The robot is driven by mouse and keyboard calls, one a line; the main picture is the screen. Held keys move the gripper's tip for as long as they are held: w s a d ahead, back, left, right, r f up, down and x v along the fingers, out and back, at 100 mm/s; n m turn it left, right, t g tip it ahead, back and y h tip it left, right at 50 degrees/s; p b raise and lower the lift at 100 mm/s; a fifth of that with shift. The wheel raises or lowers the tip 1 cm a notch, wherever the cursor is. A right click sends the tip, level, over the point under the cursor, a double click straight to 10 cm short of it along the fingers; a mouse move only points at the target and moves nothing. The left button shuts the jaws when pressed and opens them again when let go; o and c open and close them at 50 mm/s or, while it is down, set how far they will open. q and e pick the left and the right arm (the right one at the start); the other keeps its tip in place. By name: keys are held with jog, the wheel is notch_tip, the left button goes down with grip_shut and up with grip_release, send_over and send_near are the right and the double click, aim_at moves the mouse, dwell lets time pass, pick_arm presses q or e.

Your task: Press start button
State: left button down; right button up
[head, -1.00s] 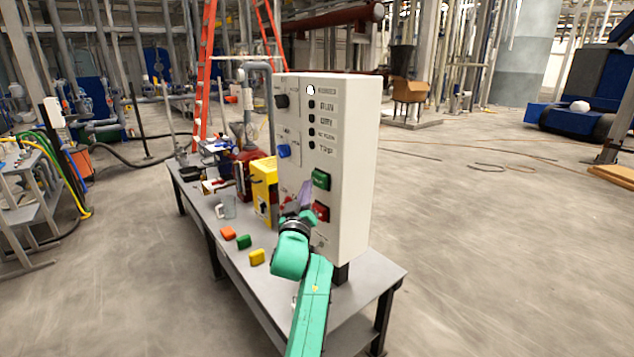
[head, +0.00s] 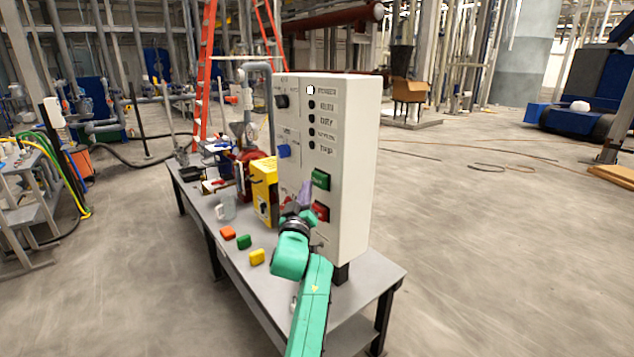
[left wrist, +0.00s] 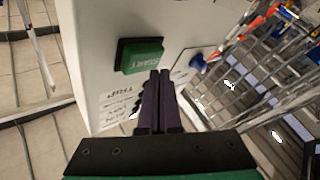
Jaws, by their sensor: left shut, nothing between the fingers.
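The white control box (head: 347,150) stands upright on the grey table. Its green button (head: 321,179) sits above a red button (head: 320,211) on the panel face. My left gripper (head: 304,190) is shut and empty in front of the panel, close to the two buttons. In the left wrist view the shut fingers (left wrist: 158,80) point at the panel, with their tips just beside the lower edge of the green button (left wrist: 139,56). I cannot tell whether the tips touch the panel. My right gripper is not in view.
A blue knob (head: 284,151) and a black knob (head: 281,101) are on the same panel. A yellow box (head: 263,184) stands beside the control box. Orange, green and yellow blocks (head: 243,242) lie on the table (head: 370,285). The floor to the right is open.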

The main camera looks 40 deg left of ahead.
pick_arm(q)
jog(key=shift+w+d+b, duration=0.15)
jog(key=shift+w+b, duration=0.2)
jog(key=shift+w, duration=0.1)
jog(key=shift+w+d+b, duration=0.15)
jog(key=shift+w+b, duration=0.4)
jog(key=shift+b, duration=0.05)
dwell(0.8)
dwell(0.3)
jog(key=shift+s+r, duration=0.1)
jog(key=shift+s, duration=0.05)
jog(key=shift+s+a+p, duration=0.25)
jog(key=shift+s+p, duration=0.55)
jog(key=shift+p, duration=0.1)
